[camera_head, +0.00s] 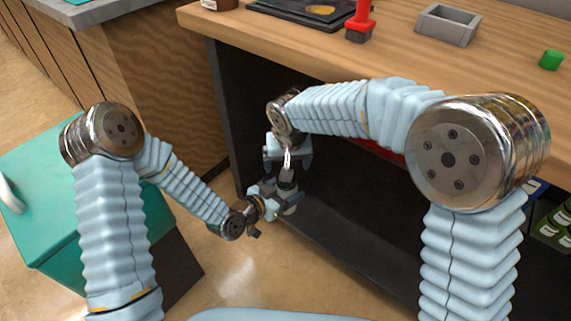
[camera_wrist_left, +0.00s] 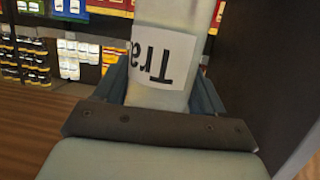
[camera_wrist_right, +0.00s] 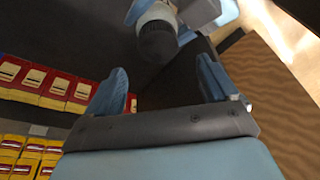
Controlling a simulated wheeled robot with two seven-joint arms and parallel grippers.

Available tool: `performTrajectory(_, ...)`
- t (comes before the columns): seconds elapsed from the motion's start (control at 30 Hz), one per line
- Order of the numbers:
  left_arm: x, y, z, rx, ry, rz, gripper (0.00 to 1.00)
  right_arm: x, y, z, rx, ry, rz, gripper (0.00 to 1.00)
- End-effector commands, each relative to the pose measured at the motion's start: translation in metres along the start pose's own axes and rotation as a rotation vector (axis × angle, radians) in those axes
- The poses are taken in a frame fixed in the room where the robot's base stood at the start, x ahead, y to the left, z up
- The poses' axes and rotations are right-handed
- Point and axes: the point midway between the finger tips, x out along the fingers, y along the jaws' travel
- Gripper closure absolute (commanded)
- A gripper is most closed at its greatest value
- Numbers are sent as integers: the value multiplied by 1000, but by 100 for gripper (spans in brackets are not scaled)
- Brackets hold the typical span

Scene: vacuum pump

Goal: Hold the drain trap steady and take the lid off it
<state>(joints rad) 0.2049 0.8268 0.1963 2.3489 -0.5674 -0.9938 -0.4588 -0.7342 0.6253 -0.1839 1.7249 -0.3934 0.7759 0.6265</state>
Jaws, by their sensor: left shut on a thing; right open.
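The drain trap is a pale cylinder with a dark round lid on its top end. In the left wrist view its white body (camera_wrist_left: 158,95) carries a label whose letters are upside down. My left gripper (camera_wrist_left: 162,90) is shut on the trap, one finger on each side. In the head view the trap (camera_head: 291,208) is small and partly covered by that gripper (camera_head: 277,200). In the right wrist view the dark lid (camera_wrist_right: 158,42) shows beyond the fingertips of my right gripper (camera_wrist_right: 163,82), which is open and empty. In the head view this gripper (camera_head: 287,160) is just above the lid.
The wooden workbench (camera_head: 470,75) has a dark open space below, where both grippers are. On its top stand a red object (camera_head: 362,18), a grey open box (camera_head: 447,25) and a green block (camera_head: 551,60). A teal cabinet (camera_head: 40,235) is at the left. Boxes (camera_wrist_right: 45,88) line a shelf.

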Motion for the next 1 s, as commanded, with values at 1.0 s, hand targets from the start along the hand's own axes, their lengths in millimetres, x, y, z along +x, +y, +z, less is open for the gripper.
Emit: performTrajectory(1.0, 0, 0, -1, 0, 1, 0, 100, 31, -4, 10, 572, 7, 169, 13)
